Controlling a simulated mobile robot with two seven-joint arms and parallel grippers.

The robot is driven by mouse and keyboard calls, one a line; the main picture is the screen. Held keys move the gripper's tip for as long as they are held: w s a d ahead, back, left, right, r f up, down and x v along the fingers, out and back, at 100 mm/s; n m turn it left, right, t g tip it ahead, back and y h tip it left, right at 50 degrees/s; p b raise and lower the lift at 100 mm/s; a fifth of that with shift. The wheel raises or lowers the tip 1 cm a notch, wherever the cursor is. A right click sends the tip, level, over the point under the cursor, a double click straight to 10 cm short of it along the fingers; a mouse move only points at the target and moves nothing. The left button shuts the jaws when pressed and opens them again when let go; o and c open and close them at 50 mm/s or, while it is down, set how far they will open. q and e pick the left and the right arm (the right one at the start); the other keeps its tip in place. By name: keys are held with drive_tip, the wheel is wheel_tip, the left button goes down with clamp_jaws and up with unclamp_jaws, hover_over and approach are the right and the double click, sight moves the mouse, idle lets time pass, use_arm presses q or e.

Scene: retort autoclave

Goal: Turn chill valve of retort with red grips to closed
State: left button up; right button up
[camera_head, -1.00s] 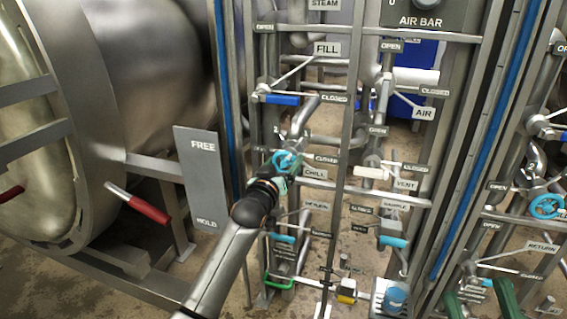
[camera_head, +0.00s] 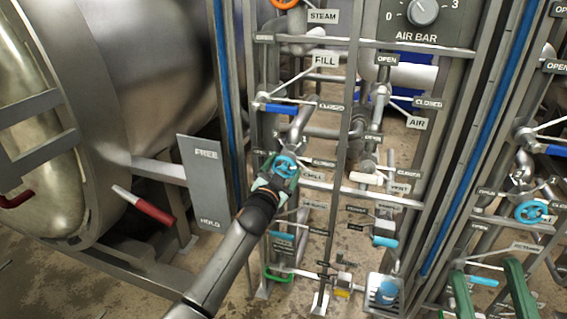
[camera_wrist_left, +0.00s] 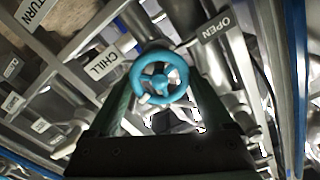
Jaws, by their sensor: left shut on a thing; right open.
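The chill valve is a blue handwheel (camera_head: 285,167) beside the CHILL label (camera_head: 313,176), on the frame left of centre. My left gripper (camera_head: 277,174) is shut on this wheel, with its green fingers at its sides. In the left wrist view the wheel (camera_wrist_left: 160,83) sits between the fingertips, with a pale mark at its lower left rim. An OPEN label (camera_wrist_left: 216,27) is at its upper right; the CLOSED end is hard to make out. My right gripper (camera_head: 486,267) is open at the lower right, its green fingers apart. A red grip (camera_head: 150,208) is on a lever at the left.
A grey FREE/HOLD plate (camera_head: 203,182) stands left of my left arm. The blue fill lever (camera_head: 281,108) is above the wheel, and several pipes and labelled valves crowd the frame. Another blue handwheel (camera_head: 531,212) is at the right, near my right gripper.

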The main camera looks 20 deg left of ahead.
use_arm(q)
drive_tip(key=shift+f+m+p, duration=0.1)
drive_tip(key=shift+m+p, duration=0.2)
drive_tip(key=shift+m, duration=1.3)
use_arm(e)
drive_tip(key=shift+r, duration=0.4)
use_arm(q)
drive_tip(key=o, duration=1.1)
drive_tip(key=shift+o, duration=0.2)
drive_tip(key=shift+s, duration=0.3)
drive_tip(key=s+p, duration=0.2)
drive_tip(key=s, duration=0.1)
drive_tip(key=shift+s, duration=0.4)
drive_tip(key=p, duration=0.2)
approach(284, 168)
drive_tip(key=shift+s+a+f, duration=0.1)
drive_tip(key=shift+s, duration=1.05)
use_arm(e)
drive_tip(key=w+d+f+m+g+h, duration=0.1)
drive_tip(key=w+f+m+h, duration=0.4)
drive_tip(key=f+h, duration=0.3)
drive_tip(key=shift+w+d+f+m+g, duration=0.2)
drive_tip(key=shift+w+f+m+g, duration=0.2)
drive_tip(key=shift+w+f, duration=0.25)
